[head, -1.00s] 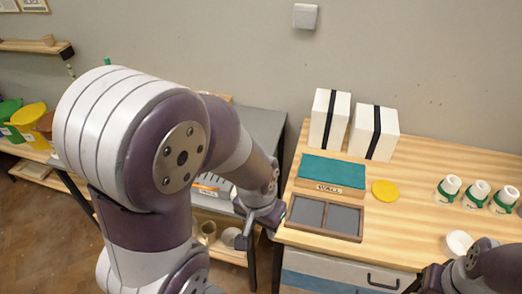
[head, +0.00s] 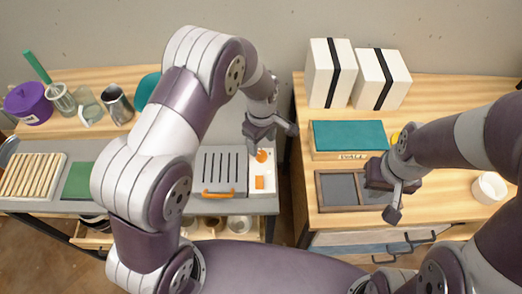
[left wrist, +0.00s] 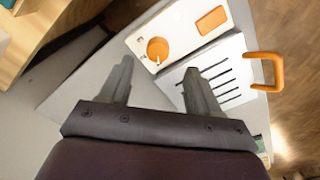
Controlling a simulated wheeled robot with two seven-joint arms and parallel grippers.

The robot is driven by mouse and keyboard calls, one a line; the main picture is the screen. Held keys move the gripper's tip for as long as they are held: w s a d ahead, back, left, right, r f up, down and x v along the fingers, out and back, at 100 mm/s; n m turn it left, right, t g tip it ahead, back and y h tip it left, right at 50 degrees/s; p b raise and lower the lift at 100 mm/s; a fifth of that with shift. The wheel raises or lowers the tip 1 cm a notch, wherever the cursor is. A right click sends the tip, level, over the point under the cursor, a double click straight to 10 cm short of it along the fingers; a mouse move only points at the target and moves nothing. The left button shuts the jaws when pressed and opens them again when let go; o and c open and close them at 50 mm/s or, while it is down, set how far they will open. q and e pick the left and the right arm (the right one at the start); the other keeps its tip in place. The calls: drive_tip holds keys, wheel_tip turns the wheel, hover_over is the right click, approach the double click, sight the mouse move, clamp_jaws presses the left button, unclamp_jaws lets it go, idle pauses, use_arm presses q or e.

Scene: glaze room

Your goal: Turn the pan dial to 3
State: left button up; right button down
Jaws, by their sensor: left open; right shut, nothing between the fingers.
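The orange pan dial (head: 262,156) is on a white panel (head: 268,183) at the right end of the grey counter unit. My left gripper (head: 271,134) is above the dial's far side, open and empty. In the left wrist view its two fingers (left wrist: 157,68) point toward the dial, one on either side of it in the picture, apart from it. My right gripper (head: 393,205) is shut and empty over the dark divided tray.
An orange square (head: 259,183) is on the same panel. Beside it is a slotted white plate (head: 221,165) with an orange handle (head: 218,194). On the wooden table are a teal-topped box (head: 348,135), dark tray (head: 338,188), two white boxes and a white bowl (head: 489,187).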

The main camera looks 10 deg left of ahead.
sight(261, 154)
use_arm(q)
drive_tip(key=f, duration=0.5)
drive_tip(key=shift+w+f+p, duration=0.25)
drive_tip(key=shift+w+p, duration=0.05)
drive_tip(key=shift+s+f, duration=0.2)
drive_tip(key=shift+f, duration=0.25)
drive_tip(key=shift+a+f, duration=0.1)
drive_tip(key=shift+w, duration=0.1)
drive_tip(key=c, duration=1)
drive_tip(key=shift+c, duration=0.2)
